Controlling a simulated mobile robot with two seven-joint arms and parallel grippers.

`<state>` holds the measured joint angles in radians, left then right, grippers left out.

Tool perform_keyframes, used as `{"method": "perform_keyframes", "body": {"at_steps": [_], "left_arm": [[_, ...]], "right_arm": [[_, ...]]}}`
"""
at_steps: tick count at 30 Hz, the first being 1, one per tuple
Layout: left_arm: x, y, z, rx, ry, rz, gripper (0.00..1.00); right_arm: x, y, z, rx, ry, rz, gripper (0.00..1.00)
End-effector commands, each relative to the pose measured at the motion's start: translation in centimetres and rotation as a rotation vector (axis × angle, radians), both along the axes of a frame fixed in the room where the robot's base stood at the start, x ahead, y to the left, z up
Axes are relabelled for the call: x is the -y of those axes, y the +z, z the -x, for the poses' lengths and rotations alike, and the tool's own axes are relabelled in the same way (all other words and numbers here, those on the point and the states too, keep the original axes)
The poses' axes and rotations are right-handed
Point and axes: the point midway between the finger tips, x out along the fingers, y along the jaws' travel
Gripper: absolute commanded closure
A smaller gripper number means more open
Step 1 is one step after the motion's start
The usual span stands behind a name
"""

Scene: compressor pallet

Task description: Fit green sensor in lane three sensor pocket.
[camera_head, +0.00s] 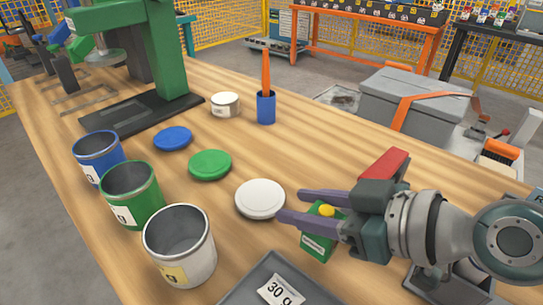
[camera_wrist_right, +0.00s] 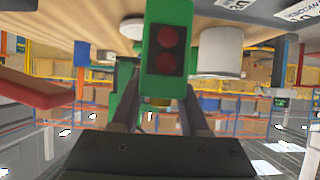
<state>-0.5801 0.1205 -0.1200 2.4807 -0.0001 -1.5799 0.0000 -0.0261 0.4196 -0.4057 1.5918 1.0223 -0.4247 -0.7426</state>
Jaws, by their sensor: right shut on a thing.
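The green sensor (camera_head: 318,247) is a small green block with a yellow knob on it and a pale label low on its side. My right gripper (camera_head: 292,204) is shut on it, with its two dark fingers on either side. In the right wrist view the sensor (camera_wrist_right: 167,45) shows a dark face with two red discs, between the fingers (camera_wrist_right: 160,110). It appears held over the table, near a grey tray; I cannot tell how high. I see no marked lane or sensor pocket in either view. My left gripper is not in view.
A white lid (camera_head: 260,199), green lid (camera_head: 210,164) and blue lid (camera_head: 173,138) lie on the wooden table. Blue, green and white cans (camera_head: 180,245) stand at left. A grey tray (camera_head: 243,290) labelled 30 g is at the front. A green press (camera_head: 168,50) stands behind.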

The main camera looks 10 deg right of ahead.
Motion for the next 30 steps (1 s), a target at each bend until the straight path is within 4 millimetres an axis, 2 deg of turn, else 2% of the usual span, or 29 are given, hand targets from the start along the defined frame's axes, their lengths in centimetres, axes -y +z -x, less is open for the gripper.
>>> {"method": "perform_keyframes", "body": {"at_steps": [6,8,21,22,30], "left_arm": [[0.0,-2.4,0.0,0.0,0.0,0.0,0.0],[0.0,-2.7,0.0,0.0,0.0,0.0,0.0],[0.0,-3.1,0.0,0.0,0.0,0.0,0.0],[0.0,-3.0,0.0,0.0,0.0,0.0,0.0],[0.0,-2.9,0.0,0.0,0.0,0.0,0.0]], "right_arm": [[0.0,-3.7,0.0,-0.002,0.0,0.001,1.0],[0.0,-4.3,0.0,-0.002,0.0,0.001,1.0],[0.0,-4.7,0.0,0.0,-0.001,0.0,1.0],[0.0,-4.6,0.0,-0.001,0.0,0.001,0.53],[0.0,-4.6,0.0,-0.001,0.0,0.001,0.26]]}}
